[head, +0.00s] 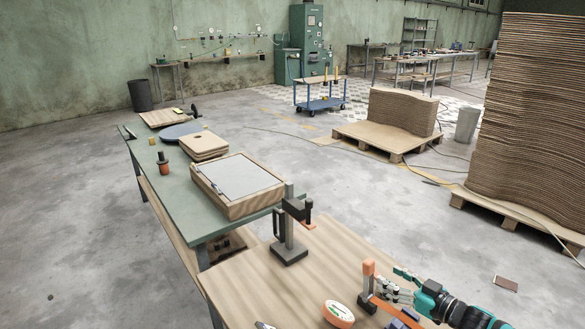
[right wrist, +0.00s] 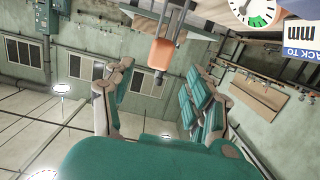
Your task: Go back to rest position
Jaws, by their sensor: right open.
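My right gripper (head: 388,284) is low at the right of the head view, over the near end of the wooden bench top (head: 262,290). Its teal and grey fingers also show in the right wrist view (right wrist: 160,90), spread apart with nothing held between them. An upright clamp-like tool with an orange handle (head: 368,267) stands close to the left of the gripper. The orange handle also shows in the wrist view (right wrist: 158,52), beyond the fingers. I cannot tell if they touch. My left gripper is not in view.
A round orange and white gauge (head: 338,314) lies beside the clamp. A black stand (head: 290,245) rises at the bench's back. Tall stacked curved boards (head: 530,120) stand at right. Open floor lies between.

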